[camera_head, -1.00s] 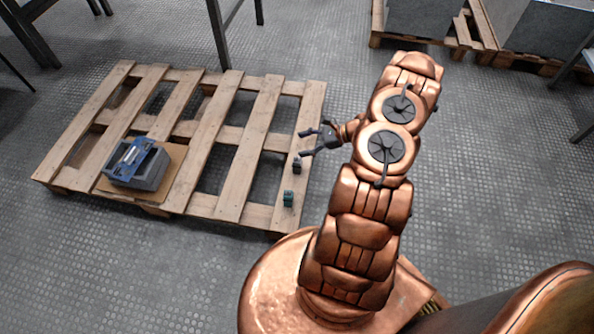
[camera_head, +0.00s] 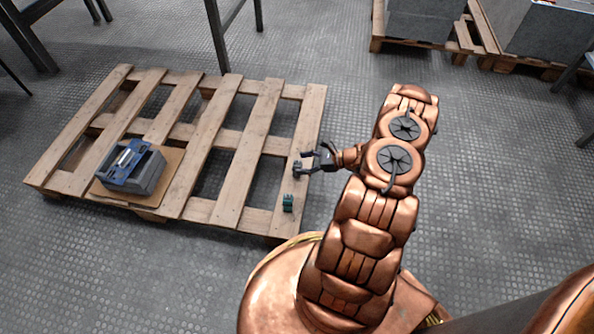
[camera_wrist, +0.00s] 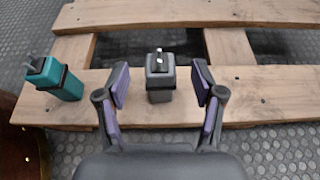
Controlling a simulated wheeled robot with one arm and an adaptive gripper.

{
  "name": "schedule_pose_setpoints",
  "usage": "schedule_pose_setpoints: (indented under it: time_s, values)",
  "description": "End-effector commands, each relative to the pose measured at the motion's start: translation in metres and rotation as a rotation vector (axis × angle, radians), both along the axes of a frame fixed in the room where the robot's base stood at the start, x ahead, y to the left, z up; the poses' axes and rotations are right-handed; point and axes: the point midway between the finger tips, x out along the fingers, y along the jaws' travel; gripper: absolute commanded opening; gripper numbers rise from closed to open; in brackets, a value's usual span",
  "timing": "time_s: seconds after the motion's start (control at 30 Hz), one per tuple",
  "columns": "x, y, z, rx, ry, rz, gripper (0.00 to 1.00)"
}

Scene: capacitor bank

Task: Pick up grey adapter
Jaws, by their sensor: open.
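The grey adapter (camera_wrist: 160,80) stands upright on a pallet plank in the wrist view, with a dark lower body and a small light prong on top. My gripper (camera_wrist: 161,84) is open, with one finger on each side of the adapter and a gap on both sides. In the head view my gripper (camera_head: 302,160) is low over the right edge plank, at the adapter (camera_head: 297,167), which is small and partly hidden by the fingers.
A teal adapter (camera_wrist: 56,80) stands on the same plank to the left; it also shows in the head view (camera_head: 288,203). The wooden pallet (camera_head: 228,150) has open gaps between planks. A blue-grey device (camera_head: 133,165) sits on a board at its left.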

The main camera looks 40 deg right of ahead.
Motion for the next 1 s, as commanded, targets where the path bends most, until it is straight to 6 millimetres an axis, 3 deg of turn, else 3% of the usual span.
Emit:
schedule_pose_setpoints:
  time_s: [0.2, 0.53, 1.0]
  values:
    - [0.015, 0.015, -0.01, 0.0, 0.0, 0.002, 0.68]
    - [0.019, 0.017, -0.01, -0.001, -0.001, -0.001, 0.68]
    - [0.019, 0.017, -0.01, -0.001, -0.001, 0.0, 0.2]
